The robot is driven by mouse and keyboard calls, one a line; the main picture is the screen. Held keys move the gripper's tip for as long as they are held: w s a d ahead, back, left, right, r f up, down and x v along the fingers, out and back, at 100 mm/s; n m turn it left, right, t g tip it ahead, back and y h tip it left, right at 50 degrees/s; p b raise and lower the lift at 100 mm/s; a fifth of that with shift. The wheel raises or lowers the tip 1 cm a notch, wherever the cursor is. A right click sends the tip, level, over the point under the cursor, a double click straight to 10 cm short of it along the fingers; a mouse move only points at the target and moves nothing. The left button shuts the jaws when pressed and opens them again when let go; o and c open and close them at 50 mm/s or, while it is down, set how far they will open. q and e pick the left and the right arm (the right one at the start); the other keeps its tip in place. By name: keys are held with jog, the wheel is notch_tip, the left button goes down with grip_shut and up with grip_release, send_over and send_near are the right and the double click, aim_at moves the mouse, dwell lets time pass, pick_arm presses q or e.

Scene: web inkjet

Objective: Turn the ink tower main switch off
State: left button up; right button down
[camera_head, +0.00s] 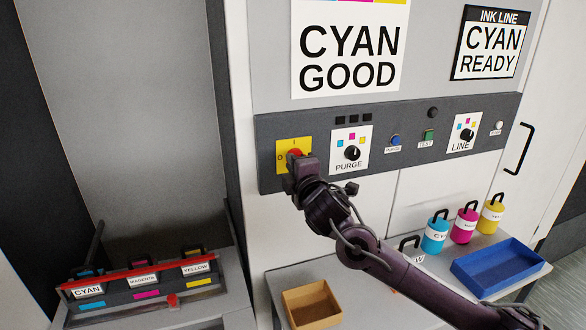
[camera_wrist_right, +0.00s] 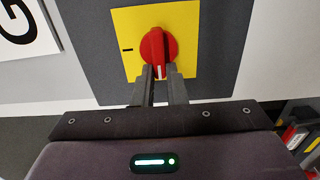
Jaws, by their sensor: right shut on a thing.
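The main switch is a red rotary knob (camera_head: 295,153) on a yellow plate (camera_head: 306,143) at the left end of the dark control strip. The plate has an "I" at its top and an "O" at its left. My right gripper (camera_head: 293,163) is at the knob, its fingers shut on it. In the right wrist view, the red knob (camera_wrist_right: 157,44) has a white mark at its lower end, between the fingertips (camera_wrist_right: 160,72). The "I" dash is at the left of that picture, a quarter turn from the mark. The "O" is hidden there. My left gripper is not in view.
Right along the strip are the purge knob (camera_head: 352,153), a blue button (camera_head: 395,140), a green button (camera_head: 429,137) and the line knob (camera_head: 467,134). Below stand ink bottles, a blue tray (camera_head: 497,268) and a tan box (camera_head: 312,305). An ink cartridge rack (camera_head: 145,282) is at lower left.

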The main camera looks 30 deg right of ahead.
dwell(0.5)
jog(key=c, duration=1.5)
grip_release()
jog(key=shift+o, duration=0.2)
jog(key=b+v, duration=0.3)
jog(key=v, duration=0.4)
jog(key=shift+s, duration=0.4)
jog(key=shift+a, duration=0.1)
